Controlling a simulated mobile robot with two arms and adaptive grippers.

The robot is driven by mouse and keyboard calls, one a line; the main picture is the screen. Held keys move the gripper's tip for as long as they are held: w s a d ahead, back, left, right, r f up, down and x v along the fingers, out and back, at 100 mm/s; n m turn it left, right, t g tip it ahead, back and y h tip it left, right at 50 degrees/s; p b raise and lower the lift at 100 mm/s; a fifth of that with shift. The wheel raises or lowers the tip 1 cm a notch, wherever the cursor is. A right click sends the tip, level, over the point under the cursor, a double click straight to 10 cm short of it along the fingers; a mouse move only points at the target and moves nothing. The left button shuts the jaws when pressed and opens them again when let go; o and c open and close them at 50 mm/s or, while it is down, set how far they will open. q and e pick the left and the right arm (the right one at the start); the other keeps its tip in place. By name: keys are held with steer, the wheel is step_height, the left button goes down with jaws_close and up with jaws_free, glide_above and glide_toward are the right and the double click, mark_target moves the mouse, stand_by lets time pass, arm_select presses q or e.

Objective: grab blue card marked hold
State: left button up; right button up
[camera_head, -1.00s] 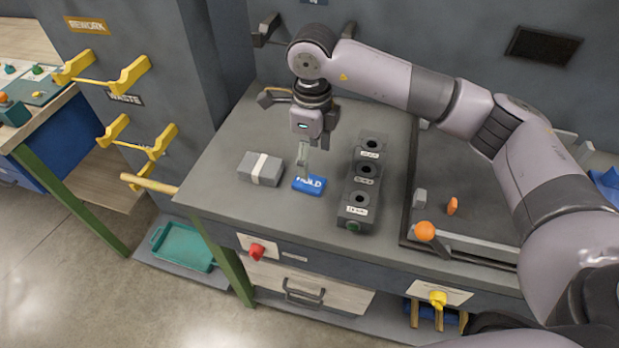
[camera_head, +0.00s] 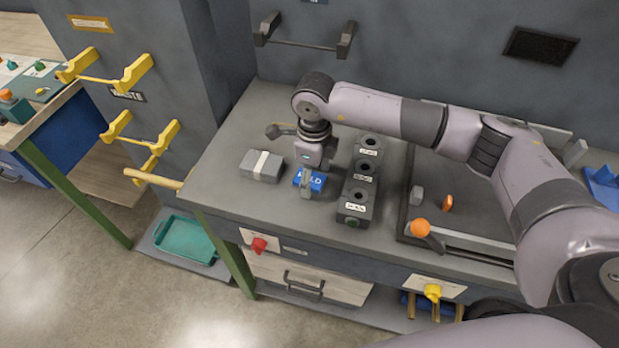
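The blue card (camera_head: 316,182) with white lettering lies on the grey bench top, between a grey block and a dark block with holes. Its lettering is partly covered by my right gripper. My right gripper (camera_head: 307,186) points down over the card. One finger shows in front of the card's near side. The other finger is hidden behind the gripper body, so I cannot tell whether it is shut on the card. My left gripper is not in view.
The grey block with a pale band (camera_head: 250,160) stands left of the card. The dark holed block (camera_head: 346,206) stands close on the right. Farther right is a dark-framed tray (camera_head: 404,225) with an orange knob (camera_head: 420,228). Bench space in front of the card is clear.

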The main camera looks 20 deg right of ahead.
steer(key=c, duration=0.9)
steer(key=shift+o, duration=0.2)
steer(key=shift+r, duration=0.1)
